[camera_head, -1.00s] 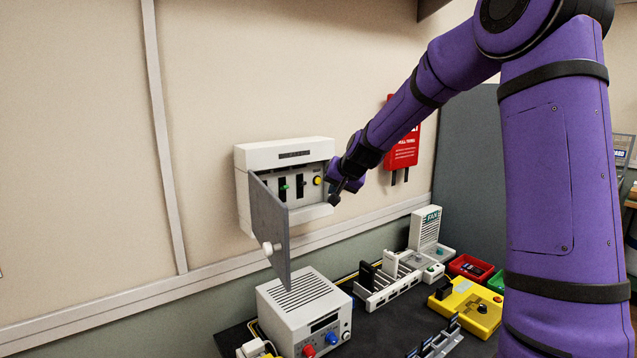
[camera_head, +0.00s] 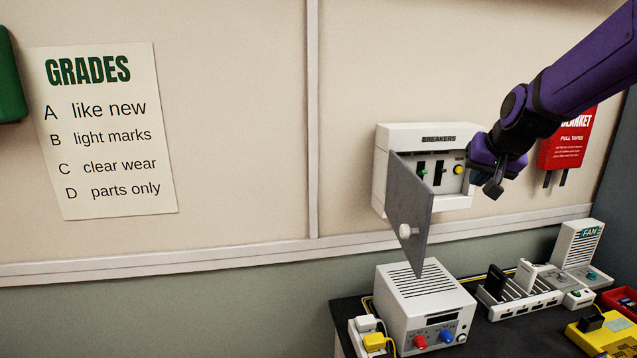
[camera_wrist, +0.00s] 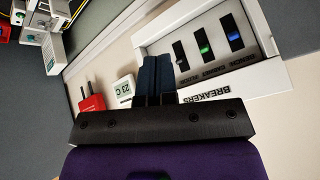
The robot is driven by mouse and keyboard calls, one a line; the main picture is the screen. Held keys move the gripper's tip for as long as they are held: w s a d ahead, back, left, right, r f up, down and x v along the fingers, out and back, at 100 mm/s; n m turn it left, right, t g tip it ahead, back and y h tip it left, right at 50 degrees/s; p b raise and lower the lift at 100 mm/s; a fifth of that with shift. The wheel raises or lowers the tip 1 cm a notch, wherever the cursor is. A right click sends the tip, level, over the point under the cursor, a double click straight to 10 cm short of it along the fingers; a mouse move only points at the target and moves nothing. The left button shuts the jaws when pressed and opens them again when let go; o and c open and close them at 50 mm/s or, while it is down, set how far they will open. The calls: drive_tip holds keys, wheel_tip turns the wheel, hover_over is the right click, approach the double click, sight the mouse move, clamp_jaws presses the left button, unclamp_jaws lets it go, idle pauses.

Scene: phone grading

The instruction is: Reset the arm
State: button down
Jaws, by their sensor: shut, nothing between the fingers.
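The white breaker box (camera_head: 383,170) hangs on the wall with its grey door (camera_head: 412,200) swung open. My gripper (camera_head: 494,187) is shut and empty, just right of the button in the head view. I see a gap between them in the picture but cannot judge the depth. In the wrist view the shut fingers (camera_wrist: 158,77) lie beside the box (camera_wrist: 262,85) and its coloured switches. The yellow button does not show there.
A red blanket case (camera_head: 570,140) hangs on the wall right of my gripper. Below, the bench holds a white power supply (camera_head: 410,300), a slotted rack (camera_head: 520,303), a fan unit (camera_head: 578,245) and a yellow box (camera_head: 605,338). The open door sticks out left of the panel.

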drive_tip(key=s+a+r+n+g, duration=0.1)
drive_tip(key=s+a+n+g, duration=0.1)
drive_tip(key=s, duration=2.9)
drive_tip(key=shift+a+r+n, duration=0.2)
drive_tip(key=shift+a+n, duration=0.3)
drive_tip(key=shift+n, duration=0.2)
drive_tip(key=shift+w, duration=0.1)
